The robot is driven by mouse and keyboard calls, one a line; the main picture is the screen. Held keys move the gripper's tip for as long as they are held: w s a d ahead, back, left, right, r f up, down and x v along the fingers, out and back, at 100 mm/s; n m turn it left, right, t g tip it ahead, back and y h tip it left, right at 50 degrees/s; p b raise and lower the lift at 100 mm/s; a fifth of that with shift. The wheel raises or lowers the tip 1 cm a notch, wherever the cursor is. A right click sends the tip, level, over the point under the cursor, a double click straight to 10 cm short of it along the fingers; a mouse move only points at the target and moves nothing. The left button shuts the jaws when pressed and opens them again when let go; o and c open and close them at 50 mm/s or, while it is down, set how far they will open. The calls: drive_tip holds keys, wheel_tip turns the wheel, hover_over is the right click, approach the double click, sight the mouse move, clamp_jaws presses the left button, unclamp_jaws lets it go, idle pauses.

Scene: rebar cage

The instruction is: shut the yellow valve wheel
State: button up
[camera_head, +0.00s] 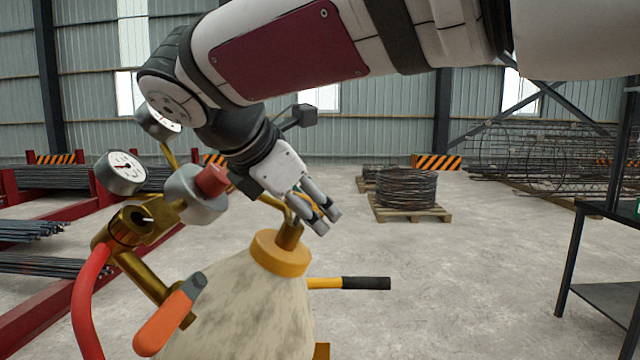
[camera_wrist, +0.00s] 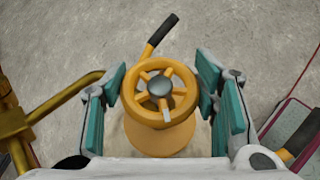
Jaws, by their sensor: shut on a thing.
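The yellow valve wheel (camera_wrist: 160,88), a spoked ring with a grey hub, sits in the middle of the wrist view. My gripper (camera_wrist: 161,84) is around it, with teal finger pads on both sides of the rim, shut on the wheel. In the head view my gripper (camera_head: 318,214) points down over the top of a pale, worn cylinder (camera_head: 240,310) with a yellow collar (camera_head: 280,252). A brass stem (camera_head: 290,236) rises from the collar. The wheel is mostly hidden behind my fingers there.
A brass regulator with a gauge (camera_head: 125,172), a red hose (camera_head: 88,300) and an orange-handled lever (camera_head: 168,318) stands left of the cylinder. A black-gripped yellow handle (camera_head: 364,283) sticks out right. A dark table (camera_head: 607,212) stands far right.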

drive_tip(key=m+g+p, duration=0.1)
drive_tip(key=p, duration=0.1)
drive_tip(key=m+g+h+p, duration=0.1)
drive_tip(key=p, duration=0.2)
drive_tip(key=m+g+h+p, duration=0.1)
drive_tip(key=g+p, duration=0.1)
drive_tip(key=p, duration=0.1)
drive_tip(key=shift+s+a+r+m, duration=0.2)
drive_tip(key=shift+s+r+m, duration=0.1)
drive_tip(key=shift+m, duration=0.1)
drive_tip(key=m+g+p, duration=0.1)
drive_tip(key=g+p, duration=0.1)
drive_tip(key=p, duration=0.1)
drive_tip(key=shift+w+f+m+h, duration=0.1)
drive_tip(key=shift+m+h, duration=0.2)
drive_tip(key=shift+w+d+f+m+g+p, duration=0.1)
drive_tip(key=shift+m+g+p, duration=0.8)
drive_tip(key=shift+g, duration=0.5)
drive_tip(key=o, duration=1.2)
drive_tip(key=shift+c, duration=0.2)
drive_tip(key=shift+f, duration=0.1)
drive_tip(key=shift+d, duration=0.1)
